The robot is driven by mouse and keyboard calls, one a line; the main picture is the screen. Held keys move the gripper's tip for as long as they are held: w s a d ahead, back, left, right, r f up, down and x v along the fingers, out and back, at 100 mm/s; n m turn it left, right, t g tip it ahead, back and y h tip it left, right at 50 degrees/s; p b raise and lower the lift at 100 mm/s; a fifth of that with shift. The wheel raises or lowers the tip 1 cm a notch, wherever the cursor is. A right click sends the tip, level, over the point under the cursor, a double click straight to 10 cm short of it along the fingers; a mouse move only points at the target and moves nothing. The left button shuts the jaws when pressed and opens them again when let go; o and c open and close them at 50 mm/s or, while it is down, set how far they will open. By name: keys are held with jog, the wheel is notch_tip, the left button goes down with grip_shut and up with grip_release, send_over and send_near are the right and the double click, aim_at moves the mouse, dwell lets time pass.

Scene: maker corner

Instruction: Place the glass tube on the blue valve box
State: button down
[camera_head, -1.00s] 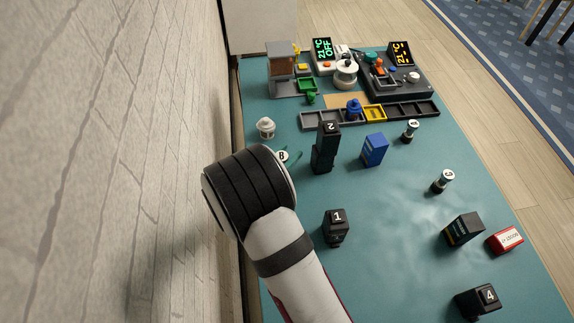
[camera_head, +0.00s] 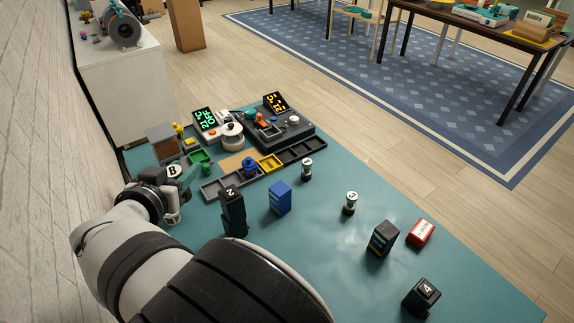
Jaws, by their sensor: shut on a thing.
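My gripper (camera_head: 178,190) is at the left of the teal table, beyond the bend of my arm. It is shut on a piece with a top marked B (camera_head: 172,171), seemingly the glass tube; its body is mostly hidden by the gripper. The blue valve box (camera_head: 280,198) stands upright near the middle of the table, to the right of my gripper and apart from it. Two similar small capped cylinders stand on the table, one behind the blue box (camera_head: 306,168) and one to its right (camera_head: 350,203).
A black block marked 2 (camera_head: 233,212) stands between my gripper and the blue box. A sectioned tray (camera_head: 300,152) lies behind. A dark box (camera_head: 382,238), red box (camera_head: 421,232) and block marked 4 (camera_head: 421,297) stand right.

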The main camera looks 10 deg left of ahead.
jog(key=m+h, duration=0.2)
send_over(280, 194)
jog(key=s+a, duration=0.2)
jog(key=s, duration=0.1)
jog(key=w+d+m+h, duration=0.1)
jog(key=w+d, duration=0.2)
jog(key=d, duration=0.4)
jog(key=w+d+h, duration=0.1)
jog(key=w+d, duration=0.2)
jog(key=d, duration=0.4)
jog(key=w+a+f, duration=0.1)
jog(key=a+f, duration=1.1)
jog(key=f, duration=0.4)
jog(key=shift+w, duration=0.4)
jog(key=shift+f, duration=0.15)
jog(key=shift+c, duration=2.4)
grip_release()
jog(key=shift+f, duration=0.1)
